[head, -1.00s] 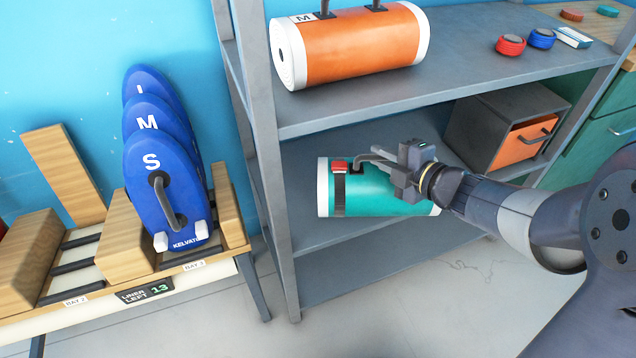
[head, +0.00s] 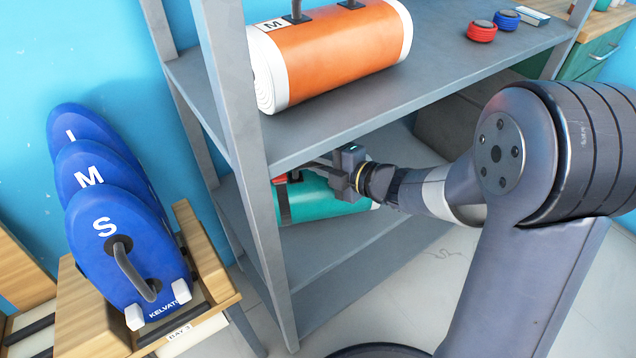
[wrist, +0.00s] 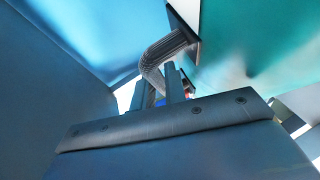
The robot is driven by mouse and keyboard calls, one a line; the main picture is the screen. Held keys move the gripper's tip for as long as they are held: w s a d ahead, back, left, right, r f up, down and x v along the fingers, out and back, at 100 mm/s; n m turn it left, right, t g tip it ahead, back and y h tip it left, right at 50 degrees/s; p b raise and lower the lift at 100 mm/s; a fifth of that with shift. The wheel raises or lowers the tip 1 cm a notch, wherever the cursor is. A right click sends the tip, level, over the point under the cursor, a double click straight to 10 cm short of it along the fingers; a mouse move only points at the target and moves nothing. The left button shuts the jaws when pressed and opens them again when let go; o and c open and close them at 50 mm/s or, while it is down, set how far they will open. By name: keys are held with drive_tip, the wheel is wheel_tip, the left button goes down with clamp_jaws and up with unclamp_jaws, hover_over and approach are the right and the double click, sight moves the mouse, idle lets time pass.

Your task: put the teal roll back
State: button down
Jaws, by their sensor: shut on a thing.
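The teal roll (head: 318,201) is at the lower level of the grey shelf rack, under the shelf that bears the orange roll. Its left end is partly hidden by a rack post, its top by my gripper. My gripper (head: 322,170) is shut on the roll's handle. In the wrist view the grey ribbed handle (wrist: 165,48) runs between the fingers (wrist: 172,85), and the teal surface (wrist: 255,40) fills the upper right. I cannot tell whether the roll rests on the lower shelf (head: 330,262) or hangs just above it.
The upper shelf (head: 410,85) is close above my gripper, and a rack post (head: 240,170) stands to the left. An orange roll (head: 335,55) marked M lies on the upper shelf, with red (head: 481,32) and blue (head: 507,19) coils. Blue boards (head: 125,250) stand in a wooden rack at left.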

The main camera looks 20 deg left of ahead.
sight(320, 177)
drive_tip(key=shift+f+b, duration=0.8)
drive_tip(key=shift+f, duration=1.15)
drive_tip(key=c, duration=1.5)
unclamp_jaws()
drive_tip(key=shift+f, duration=0.1)
drive_tip(key=shift+o, duration=0.2)
drive_tip(key=shift+d+r, duration=0.15)
drive_tip(key=shift+r, duration=0.05)
drive_tip(key=p+v, duration=0.2)
drive_tip(key=v, duration=0.9)
drive_tip(key=shift+s+d+p, duration=0.3)
drive_tip(key=shift+p, duration=0.1)
drive_tip(key=b+x, duration=0.3)
drive_tip(key=x, duration=0.9)
drive_tip(key=shift+w, duration=0.1)
drive_tip(key=shift+r, duration=0.1)
